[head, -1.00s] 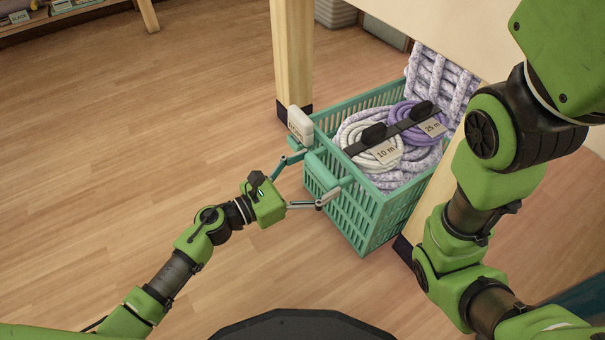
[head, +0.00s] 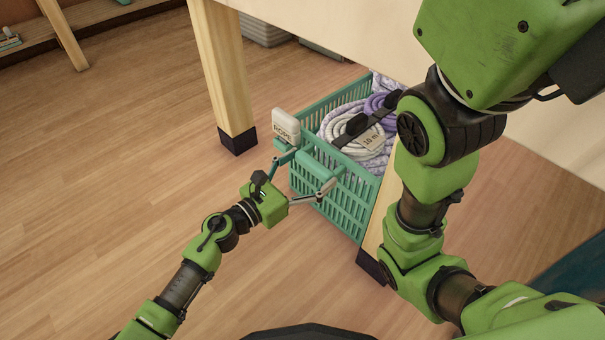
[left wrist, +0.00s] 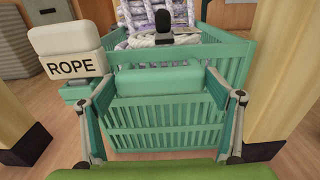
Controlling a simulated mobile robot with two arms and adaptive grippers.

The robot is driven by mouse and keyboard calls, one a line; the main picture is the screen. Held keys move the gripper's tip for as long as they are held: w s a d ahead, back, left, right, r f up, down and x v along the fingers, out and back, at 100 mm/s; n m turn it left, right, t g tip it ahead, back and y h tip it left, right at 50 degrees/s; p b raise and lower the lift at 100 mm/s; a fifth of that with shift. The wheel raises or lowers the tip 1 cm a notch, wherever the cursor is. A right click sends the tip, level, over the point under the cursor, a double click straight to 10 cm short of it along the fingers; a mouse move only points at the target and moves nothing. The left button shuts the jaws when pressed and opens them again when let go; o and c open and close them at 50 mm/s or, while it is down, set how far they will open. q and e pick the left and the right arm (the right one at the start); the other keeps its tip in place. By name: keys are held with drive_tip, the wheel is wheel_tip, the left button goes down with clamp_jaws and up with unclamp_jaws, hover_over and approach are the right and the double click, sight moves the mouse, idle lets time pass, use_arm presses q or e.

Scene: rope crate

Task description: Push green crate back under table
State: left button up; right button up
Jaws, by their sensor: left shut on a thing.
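The green crate (head: 345,212) stands on the floor between two table legs, its front end sticking out and its back part under the table (head: 345,30). It holds coiled white rope (head: 345,128) and purple rope (head: 380,103). My left gripper (head: 303,175) is at the front end, its fingers on either side of the crate's thick green handle block (head: 318,158), shut on it. In the left wrist view the handle block (left wrist: 160,82) sits between the two fingers. A white tag reading ROPE (left wrist: 68,52) hangs beside it. My right arm crosses the right side of the head view; its gripper is out of sight.
One table leg (head: 222,75) stands left of the crate and another (head: 378,235) close on its right, partly behind my right arm. Grey bins (head: 265,30) stand farther back. The floor at left is clear. A shelf (head: 90,25) lies at the far left.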

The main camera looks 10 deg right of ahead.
use_arm(q)
drive_tip(key=shift+w+d, duration=0.15)
drive_tip(key=shift+d, duration=0.05)
drive_tip(key=o, duration=1.6)
drive_tip(key=v, duration=1.2)
